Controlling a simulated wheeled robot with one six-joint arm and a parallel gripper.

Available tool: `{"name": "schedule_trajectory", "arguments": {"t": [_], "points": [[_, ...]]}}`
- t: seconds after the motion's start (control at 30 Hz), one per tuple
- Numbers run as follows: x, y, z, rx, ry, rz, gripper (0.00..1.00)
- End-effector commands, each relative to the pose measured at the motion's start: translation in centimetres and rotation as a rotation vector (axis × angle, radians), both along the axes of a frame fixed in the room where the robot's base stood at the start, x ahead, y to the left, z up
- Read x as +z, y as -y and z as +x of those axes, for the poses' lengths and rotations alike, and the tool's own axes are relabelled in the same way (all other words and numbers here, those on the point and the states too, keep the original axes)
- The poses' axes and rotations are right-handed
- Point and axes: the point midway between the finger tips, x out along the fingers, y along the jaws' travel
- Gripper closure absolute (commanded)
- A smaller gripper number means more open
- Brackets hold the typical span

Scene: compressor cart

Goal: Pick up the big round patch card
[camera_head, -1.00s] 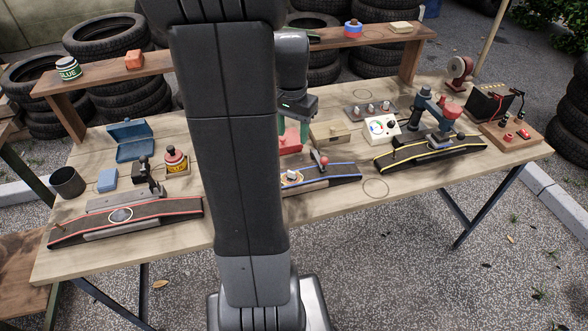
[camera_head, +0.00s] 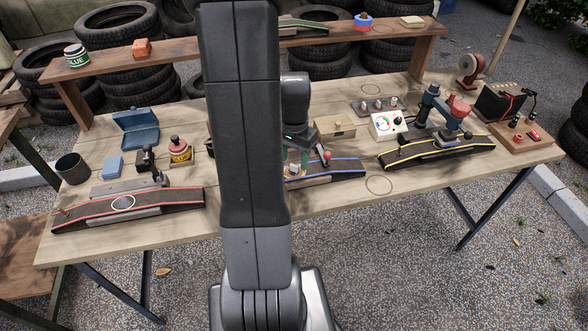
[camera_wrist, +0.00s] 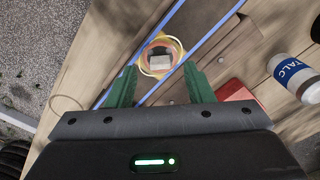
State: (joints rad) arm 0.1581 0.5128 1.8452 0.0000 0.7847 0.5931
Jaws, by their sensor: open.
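In the wrist view, a round yellow-orange card (camera_wrist: 177,47) with a pale grey block (camera_wrist: 160,61) on its middle lies on the dark blue-edged strip (camera_wrist: 195,22). I take it for the big round patch card. My gripper (camera_wrist: 160,76) is open and empty; its green fingers point at the card from either side, and I cannot tell their height above it. In the head view, my gripper (camera_head: 298,162) is over the blue-edged strip (camera_head: 345,173), partly hidden behind my arm, with the card mostly covered.
A talc bottle (camera_wrist: 292,75) and a red block (camera_wrist: 234,91) are right of the fingers in the wrist view. In the head view, a red-edged strip (camera_head: 85,217) lies left, a yellow-edged strip (camera_head: 455,146) right. A raised plank shelf (camera_head: 180,57) runs behind.

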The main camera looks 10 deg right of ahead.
Motion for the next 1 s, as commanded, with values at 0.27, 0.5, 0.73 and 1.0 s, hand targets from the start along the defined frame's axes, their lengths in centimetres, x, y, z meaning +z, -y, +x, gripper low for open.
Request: {"name": "schedule_trajectory", "arguments": {"t": [0.27, 0.5, 0.73, 1.0], "points": [[-2.3, 0.0, 0.0, 0.000, 0.001, -0.001, 0.53], [-2.2, 0.0, 0.0, 0.000, 0.001, -0.001, 0.63], [-2.2, 0.0, 0.0, 0.000, 0.001, -0.001, 1.00], [-2.2, 0.0, 0.0, 0.000, 0.001, -0.001, 1.00]]}}
